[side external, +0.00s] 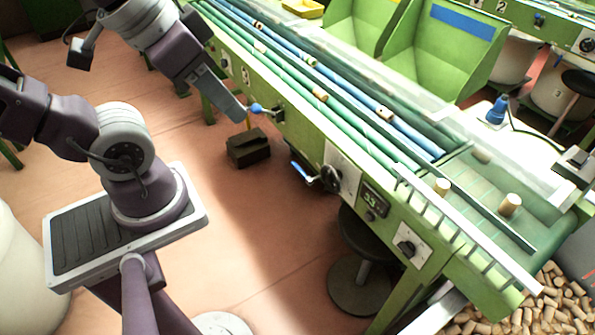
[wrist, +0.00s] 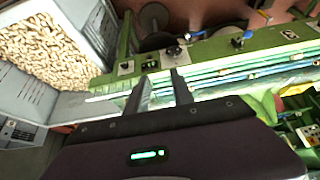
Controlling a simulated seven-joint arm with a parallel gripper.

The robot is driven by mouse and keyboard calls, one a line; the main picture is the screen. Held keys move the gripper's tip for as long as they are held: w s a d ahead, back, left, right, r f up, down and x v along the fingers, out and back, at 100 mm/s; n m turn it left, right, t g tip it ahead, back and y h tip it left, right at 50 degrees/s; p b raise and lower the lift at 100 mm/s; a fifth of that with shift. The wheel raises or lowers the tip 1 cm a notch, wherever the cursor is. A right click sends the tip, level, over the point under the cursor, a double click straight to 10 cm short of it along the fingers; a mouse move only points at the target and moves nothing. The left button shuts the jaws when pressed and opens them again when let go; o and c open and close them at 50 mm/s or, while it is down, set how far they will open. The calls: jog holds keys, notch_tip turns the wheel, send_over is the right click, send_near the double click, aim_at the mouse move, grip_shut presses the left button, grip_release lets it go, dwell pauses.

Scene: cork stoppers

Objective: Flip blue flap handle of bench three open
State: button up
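A lever with a blue grip (side external: 300,171) and a black handwheel (side external: 330,178) sit further right on the bench front. A black stool (side external: 362,235) stands below. A dark box (side external: 248,147) is on the floor. Loose corks (side external: 550,305) lie at lower right.

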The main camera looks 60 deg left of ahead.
jog(key=shift+y, duration=0.4)
jog(key=w, duration=0.1)
jog(key=w+a, duration=0.1)
jog(key=w, duration=0.1)
jog(key=shift+w+a+f, duration=0.25)
jog(key=shift+w+a, duration=0.05)
jog(key=shift+w, duration=0.1)
grip_shut()
jog(key=w+a+f+g, duration=0.2)
jog(key=w+a+f, duration=0.8)
jog(key=w, duration=0.4)
jog(key=w+a+f, duration=0.2)
jog(key=a+f, duration=0.3)
jog(key=f, duration=0.4)
jog(key=w+a+f, duration=0.2)
jog(key=a+f, duration=0.2)
jog(key=f, duration=0.5)
jog(key=shift+a+f+h, duration=0.25)
jog(key=shift+a+h, duration=0.15)
